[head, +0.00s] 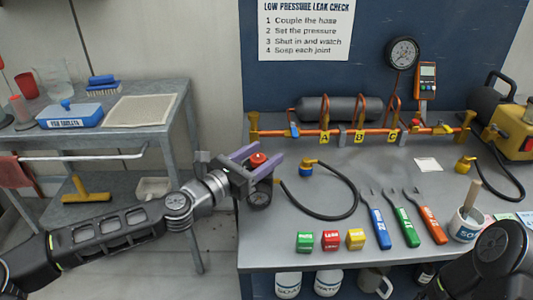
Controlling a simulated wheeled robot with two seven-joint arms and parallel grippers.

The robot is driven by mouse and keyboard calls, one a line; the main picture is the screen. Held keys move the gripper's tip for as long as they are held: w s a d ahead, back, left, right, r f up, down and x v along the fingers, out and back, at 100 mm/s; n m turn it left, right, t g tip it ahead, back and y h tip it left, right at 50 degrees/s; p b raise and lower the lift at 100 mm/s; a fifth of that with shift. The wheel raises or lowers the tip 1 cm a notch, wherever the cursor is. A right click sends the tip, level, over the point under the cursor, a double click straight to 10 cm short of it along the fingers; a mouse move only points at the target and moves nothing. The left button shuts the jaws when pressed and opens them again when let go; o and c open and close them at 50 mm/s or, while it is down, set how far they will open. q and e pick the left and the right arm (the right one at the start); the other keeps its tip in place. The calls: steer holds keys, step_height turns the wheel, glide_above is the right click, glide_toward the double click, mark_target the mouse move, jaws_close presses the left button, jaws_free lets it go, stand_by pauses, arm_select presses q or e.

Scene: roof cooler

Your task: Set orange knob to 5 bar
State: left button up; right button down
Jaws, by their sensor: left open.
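The orange knob (258,160) shows near the left edge of the workbench, on top of a small regulator. A small round dark gauge (259,198) sits below it; its reading is too small to tell. My left gripper (262,161) comes in from the left with its purple-grey fingers open, one on either side of the knob as seen here. I cannot tell whether the fingers touch it. The fingers and wrist hide part of the regulator. My right gripper is out of view; only a dark part of that arm shows at the bottom right.
The grey workbench (330,258) holds a black hose (320,214), coloured blocks (331,240) and several fork-like tools (406,228). An orange pipe rack (360,131) and a large gauge (402,53) stand behind. A side table (172,103) is at left, with a gap between.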

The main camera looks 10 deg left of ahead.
arm_select(q)
steer(key=shift+x, duration=0.85)
steer(key=shift+c, duration=0.6)
jaws_close()
